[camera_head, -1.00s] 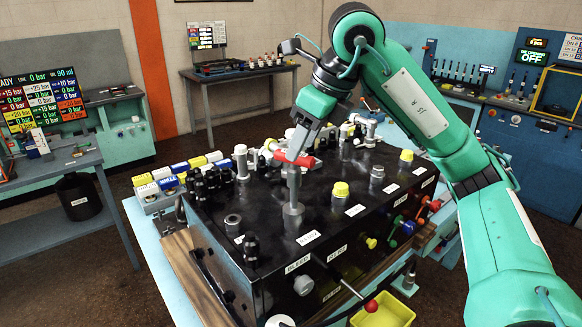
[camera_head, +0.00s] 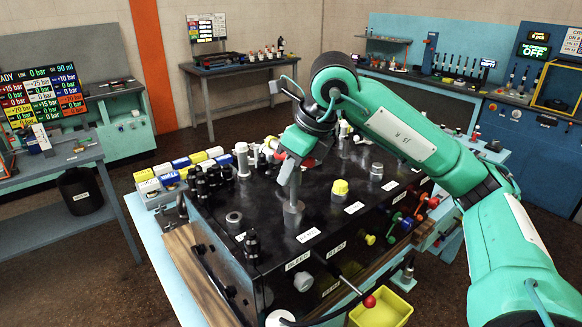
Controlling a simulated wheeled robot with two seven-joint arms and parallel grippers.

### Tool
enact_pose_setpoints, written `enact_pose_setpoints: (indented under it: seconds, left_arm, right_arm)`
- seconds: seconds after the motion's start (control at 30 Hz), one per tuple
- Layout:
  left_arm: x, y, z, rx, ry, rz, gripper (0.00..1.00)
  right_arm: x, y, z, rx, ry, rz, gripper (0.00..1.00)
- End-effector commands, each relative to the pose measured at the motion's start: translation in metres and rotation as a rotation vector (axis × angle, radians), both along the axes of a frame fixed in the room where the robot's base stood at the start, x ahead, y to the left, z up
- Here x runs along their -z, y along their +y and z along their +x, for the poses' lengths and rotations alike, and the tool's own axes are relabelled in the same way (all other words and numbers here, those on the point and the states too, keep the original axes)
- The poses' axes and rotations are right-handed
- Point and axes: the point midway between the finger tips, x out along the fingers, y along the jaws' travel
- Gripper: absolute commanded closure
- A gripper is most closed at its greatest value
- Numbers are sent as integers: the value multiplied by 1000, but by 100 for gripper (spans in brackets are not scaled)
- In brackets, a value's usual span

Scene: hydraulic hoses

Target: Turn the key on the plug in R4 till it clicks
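A grey plug (camera_head: 292,208) stands upright on the top of the black block (camera_head: 265,192), towards its middle. Its upper end runs up to the fingers of my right gripper (camera_head: 293,168). The fingers appear closed around the key, though the gripper body hides most of the handle and the contact. My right arm comes in from the right and bends down over the plug. The label R4 cannot be read from here. My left gripper is out of view.
A yellow cap (camera_head: 340,187) and a grey fitting (camera_head: 376,173) stand right of the plug. Black fittings (camera_head: 252,243) stand front left. A red-knobbed lever (camera_head: 369,301) juts from the block's front above a yellow bin (camera_head: 395,310). White and grey fittings crowd the back edge.

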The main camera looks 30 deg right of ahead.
Motion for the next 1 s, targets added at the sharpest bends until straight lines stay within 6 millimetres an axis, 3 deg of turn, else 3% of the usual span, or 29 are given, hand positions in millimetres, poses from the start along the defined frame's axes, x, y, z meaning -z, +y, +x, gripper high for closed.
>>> enact_pose_setpoints:
  seconds: [0.03, 0.1, 0.27, 0.7, 1.0]
  left_arm:
    - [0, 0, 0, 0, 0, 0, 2]
    - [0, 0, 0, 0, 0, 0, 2]
    - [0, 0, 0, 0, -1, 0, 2]
    - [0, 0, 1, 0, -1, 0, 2]
    - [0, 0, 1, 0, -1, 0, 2]
  right_arm:
    - [0, 0, 0, 0, 0, 0, 88]
    - [0, 0, 0, 0, 0, 0, 100]
    - [0, 0, 0, 23, 0, 0, 100]
    - [0, -3, 1, 465, -1, -1, 100]
    - [0, -4, 1, 527, -1, 1, 100]
